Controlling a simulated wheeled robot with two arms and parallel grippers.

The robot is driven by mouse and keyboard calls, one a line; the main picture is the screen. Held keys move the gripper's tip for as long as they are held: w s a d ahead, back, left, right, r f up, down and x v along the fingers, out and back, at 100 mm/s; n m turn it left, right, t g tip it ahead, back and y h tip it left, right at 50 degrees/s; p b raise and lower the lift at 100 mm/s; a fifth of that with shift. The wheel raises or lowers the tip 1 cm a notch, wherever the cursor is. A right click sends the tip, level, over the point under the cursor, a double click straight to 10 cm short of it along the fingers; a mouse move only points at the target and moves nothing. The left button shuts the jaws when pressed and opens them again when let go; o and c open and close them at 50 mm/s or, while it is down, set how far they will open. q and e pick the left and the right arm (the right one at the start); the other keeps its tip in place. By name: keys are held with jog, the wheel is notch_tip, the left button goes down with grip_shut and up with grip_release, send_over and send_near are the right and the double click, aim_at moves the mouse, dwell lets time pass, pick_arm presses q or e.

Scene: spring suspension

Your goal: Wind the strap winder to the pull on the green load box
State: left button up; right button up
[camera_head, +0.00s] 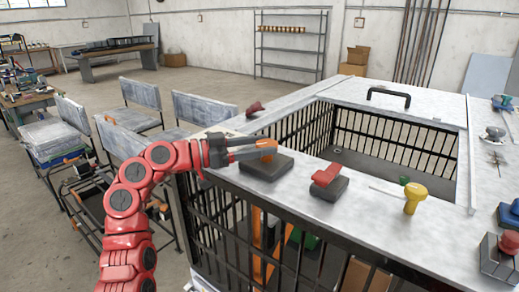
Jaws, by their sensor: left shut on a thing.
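My left gripper (262,150) reaches in from the left over the near-left corner of the bench top. It is shut on a small orange handle (267,145) that stands on a dark block (266,168). This may be the strap winder, but I cannot tell for sure. A green patch (303,238) shows low inside the barred cage, behind the bars; it may be the green load box, and most of it is hidden. No strap or pull reading can be made out. My right gripper is not in view.
A red handle on a dark block (327,183) stands just right of the gripper. A yellow knob (414,197) is farther right. The top has a large opening with a barred cage (390,142) below. Chairs (140,100) stand at the left.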

pick_arm(q)
jog(key=o, duration=1.4)
jog(key=b+v, duration=0.2)
jog(key=v, duration=1.5)
jog(key=shift+a+r, duration=0.1)
jog(key=shift+a, duration=0.15)
